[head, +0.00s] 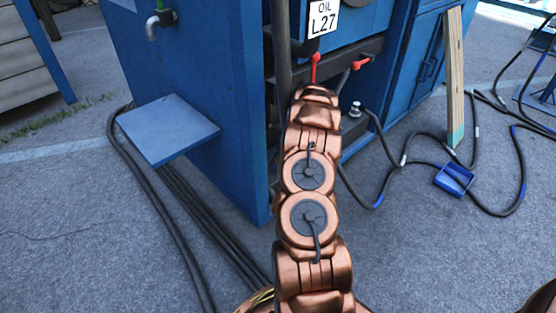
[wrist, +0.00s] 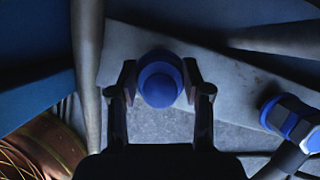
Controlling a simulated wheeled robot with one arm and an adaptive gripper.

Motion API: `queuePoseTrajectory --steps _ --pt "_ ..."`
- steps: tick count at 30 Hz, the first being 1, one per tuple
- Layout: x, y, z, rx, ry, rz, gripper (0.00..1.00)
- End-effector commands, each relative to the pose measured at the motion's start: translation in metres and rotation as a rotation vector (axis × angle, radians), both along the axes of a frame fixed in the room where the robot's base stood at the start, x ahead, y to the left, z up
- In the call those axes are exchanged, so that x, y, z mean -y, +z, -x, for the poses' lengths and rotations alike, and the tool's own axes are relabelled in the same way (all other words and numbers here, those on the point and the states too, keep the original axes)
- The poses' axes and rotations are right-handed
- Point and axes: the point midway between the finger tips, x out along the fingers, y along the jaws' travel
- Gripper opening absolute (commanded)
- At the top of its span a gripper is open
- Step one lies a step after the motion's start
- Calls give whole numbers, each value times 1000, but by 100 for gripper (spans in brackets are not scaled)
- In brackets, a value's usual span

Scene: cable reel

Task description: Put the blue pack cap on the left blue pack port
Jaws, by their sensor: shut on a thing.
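In the wrist view, my gripper (wrist: 160,77) is shut on the blue cap (wrist: 161,84), a round blue piece held between the two fingertips. A blue-banded dark fitting (wrist: 289,119) on a pipe shows to the right, apart from the cap. I cannot tell whether it is one of the blue pack ports, and no left port can be picked out. In the head view, my copper arm reaches up to the blue machine (head: 185,90) and hides my gripper and the cap.
Two red handles (head: 315,67) and a label OIL L27 (head: 323,17) are on the machine front. A dark vertical pipe (head: 281,50) stands beside my arm. Hoses (head: 425,136), a blue tray (head: 454,179) and a leaning wooden plank (head: 454,75) are right. A blue shelf (head: 168,128) juts out left.

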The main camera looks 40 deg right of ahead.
Motion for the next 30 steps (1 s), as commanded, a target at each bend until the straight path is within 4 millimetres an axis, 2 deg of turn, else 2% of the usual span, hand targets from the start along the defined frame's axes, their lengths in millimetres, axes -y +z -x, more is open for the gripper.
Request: queuePoseTrajectory --steps 8,9,16,30 --pt "1 0 1 0 -1 -1 3" --pt "1 -1 1 0 -1 -1 50" --pt "1 -1 1 0 0 -1 74" --pt "1 4 2 0 0 0 74"
